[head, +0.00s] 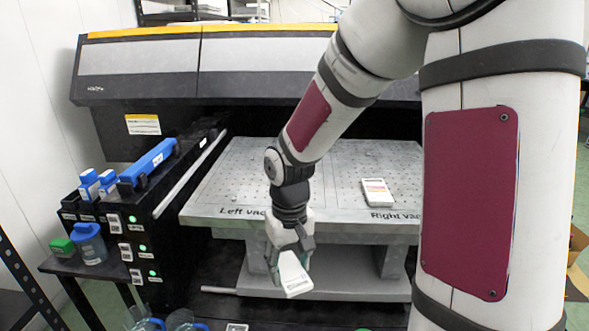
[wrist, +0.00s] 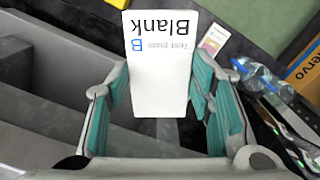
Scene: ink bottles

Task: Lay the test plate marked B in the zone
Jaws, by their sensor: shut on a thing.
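The white test plate marked B (wrist: 158,85) is in my gripper (wrist: 160,95); in the wrist view its upside-down print reads "Blank", with a blue B and small grey text. In the head view the plate (head: 293,277) hangs tilted below my gripper (head: 290,247), in front of the printer bed's front edge and apart from the bed. The teal pads stand on either side of the plate. The grey perforated bed (head: 240,180) carries the printed words "Left vac..." and "Right vac...", partly hidden by my arm. I cannot tell which area is the zone.
Another white plate (head: 376,191) lies on the bed's right part. Left of the bed stands a black ink cabinet (head: 130,235) with blue-capped bottles (head: 90,186) and a blue-handled item (head: 148,162) on top. A side table holds a blue-lidded jar (head: 90,245). The bed's left part looks mostly clear.

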